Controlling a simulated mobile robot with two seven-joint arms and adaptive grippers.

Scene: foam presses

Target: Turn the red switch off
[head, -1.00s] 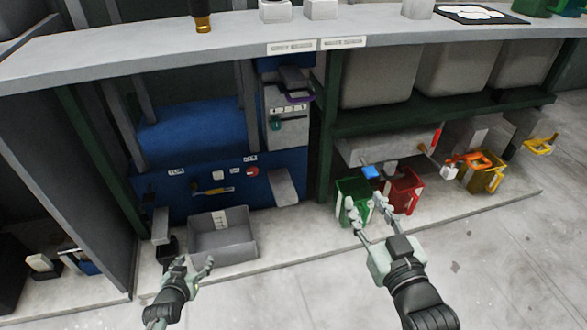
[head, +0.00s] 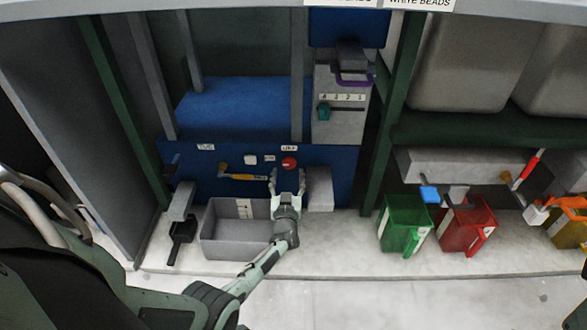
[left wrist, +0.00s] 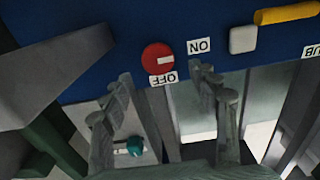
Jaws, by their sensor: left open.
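The red switch (head: 289,162) is a round knob on the blue panel front. In the left wrist view, the red switch (left wrist: 157,56) shows a white mark pointing right, towards the ON label (left wrist: 200,46). The OFF label (left wrist: 163,80) sits just below the knob; both labels appear upside down. My left gripper (head: 287,180) is open and empty, just below the switch in the head view. In the left wrist view its fingers (left wrist: 163,85) point towards the panel, with the knob beyond and between the tips. I see no contact. My right gripper is not in view.
A white button (left wrist: 242,39) and a yellow handle (head: 243,177) are on the panel beside the switch. A grey block (head: 320,188) juts out right of my gripper. A grey bin (head: 222,246) stands below. Green (head: 404,239) and red (head: 453,235) bins stand right.

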